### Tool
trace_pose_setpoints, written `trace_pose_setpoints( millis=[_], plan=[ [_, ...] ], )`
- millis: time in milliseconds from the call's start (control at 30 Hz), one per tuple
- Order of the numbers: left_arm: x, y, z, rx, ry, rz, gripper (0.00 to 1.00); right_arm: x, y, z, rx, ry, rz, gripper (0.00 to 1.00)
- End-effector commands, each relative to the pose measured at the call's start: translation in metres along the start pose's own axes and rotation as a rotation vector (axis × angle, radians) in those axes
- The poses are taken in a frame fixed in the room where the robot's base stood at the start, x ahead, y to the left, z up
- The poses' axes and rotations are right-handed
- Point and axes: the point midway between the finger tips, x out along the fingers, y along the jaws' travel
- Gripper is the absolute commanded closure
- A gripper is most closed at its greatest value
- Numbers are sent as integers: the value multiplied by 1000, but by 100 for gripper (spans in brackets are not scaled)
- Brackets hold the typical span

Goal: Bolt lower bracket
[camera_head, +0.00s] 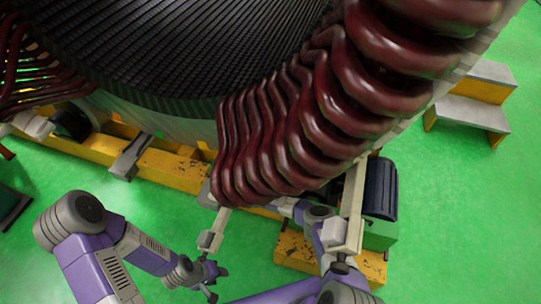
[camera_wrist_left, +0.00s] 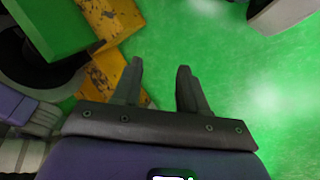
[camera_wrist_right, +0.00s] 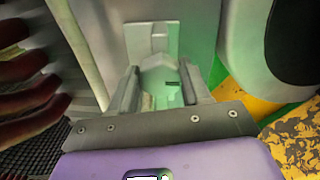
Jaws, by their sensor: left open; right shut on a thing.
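Two pale grey bracket-like bars reach down from under the dark red coils (camera_head: 300,120) in the head view, a left one (camera_head: 211,240) and a right one (camera_head: 352,205). I cannot tell which is the lower bracket. My left gripper (camera_head: 214,283) is open and empty over the green floor, below the left bar; its spread fingers show in the left wrist view (camera_wrist_left: 158,72). My right gripper (camera_wrist_right: 160,78) is shut on a pale grey part (camera_wrist_right: 160,75), set against a grey plate (camera_wrist_right: 205,25). In the head view its fingers are hidden below the coils. No bolt is clearly visible.
The black slotted stator (camera_head: 200,45) fills the top. A worn yellow base beam (camera_head: 170,165) runs beneath it. A dark motor-like cylinder (camera_head: 380,188) stands beside the right bar. Yellow-grey steps (camera_head: 470,110) stand at the right. The green floor (camera_head: 450,230) is clear at lower right.

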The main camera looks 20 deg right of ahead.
Motion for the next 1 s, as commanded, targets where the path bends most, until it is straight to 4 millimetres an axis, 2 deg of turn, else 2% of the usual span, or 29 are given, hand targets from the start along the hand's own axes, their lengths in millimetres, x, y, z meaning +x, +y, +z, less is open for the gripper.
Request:
trace_pose_setpoints(
  millis=[267, 300, 467, 767, 867, 1000],
  plan=[
    [0, 0, 0, 0, 0, 0, 57, 0, 0, 0, 0, 1, 0, 83],
    [0, 0, 0, 0, 0, 0, 57, 0, 0, 0, 0, 1, 0, 51],
    [0, 0, 0, 0, 0, 0, 57, 0, 0, 0, -1, 1, 0, 27],
    [-1, 0, 0, 0, 0, 0, 57, -2, 0, 0, -1, 1, 0, 27],
    [-7, 3, 0, 0, 0, 0, 57, -11, 0, 0, -1, 3, -3, 27],
    [-20, 7, 1, 0, 0, 0, 57, -35, 2, 1, 0, 5, -1, 27]
  ],
)
